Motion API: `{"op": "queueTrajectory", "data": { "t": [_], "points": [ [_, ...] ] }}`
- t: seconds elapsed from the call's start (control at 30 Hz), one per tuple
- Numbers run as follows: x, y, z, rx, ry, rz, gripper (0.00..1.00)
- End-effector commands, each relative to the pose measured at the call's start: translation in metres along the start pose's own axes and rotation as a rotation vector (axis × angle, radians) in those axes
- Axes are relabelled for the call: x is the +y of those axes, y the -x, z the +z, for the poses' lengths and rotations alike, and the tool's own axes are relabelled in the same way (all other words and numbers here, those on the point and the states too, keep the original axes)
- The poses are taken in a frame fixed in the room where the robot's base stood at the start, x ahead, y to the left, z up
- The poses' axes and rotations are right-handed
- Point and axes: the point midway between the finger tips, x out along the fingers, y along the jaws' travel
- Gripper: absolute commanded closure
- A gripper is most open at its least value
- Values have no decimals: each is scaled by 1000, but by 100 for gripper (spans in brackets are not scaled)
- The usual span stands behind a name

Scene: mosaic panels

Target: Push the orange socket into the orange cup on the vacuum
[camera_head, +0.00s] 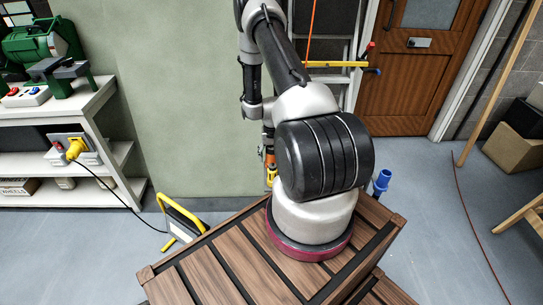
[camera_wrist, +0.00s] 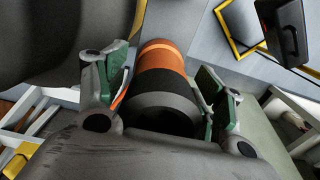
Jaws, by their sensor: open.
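In the wrist view a cylinder with an orange end, a black band and a grey end, which looks like the orange socket (camera_wrist: 160,60), lies between the green-padded fingers of my gripper (camera_wrist: 165,80). The fingers are open, one on each side of it; I cannot tell whether they touch it. In the head view a small orange piece (camera_head: 270,159) shows beside my arm, just beyond the wooden top, with a yellow part below it. My gripper is mostly hidden there by the arm. I cannot make out the vacuum or its orange cup for certain.
A slatted wooden top (camera_head: 205,275) lies below my arm. A yellow-framed work light (camera_head: 180,220) stands left of it, cabled to a yellow plug (camera_head: 75,148) on the white shelf (camera_head: 50,168). A blue tube (camera_head: 381,182) rises at the right. Floor at the right is mostly clear.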

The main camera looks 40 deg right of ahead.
Motion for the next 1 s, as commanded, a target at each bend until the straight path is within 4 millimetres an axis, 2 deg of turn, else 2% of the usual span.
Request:
{"op": "queueTrajectory", "data": {
  "t": [0.17, 0.5, 0.6, 0.77, 1.0],
  "points": [
    [0, 17, -1, 3, 0, -1, 31],
    [0, 91, -1, 4, 0, -1, 31],
    [0, 106, -1, 3, 0, -1, 31],
    [0, 118, 0, 1, 0, 0, 31],
    [0, 120, 1, -6, 11, 1, 31]
  ]
}}
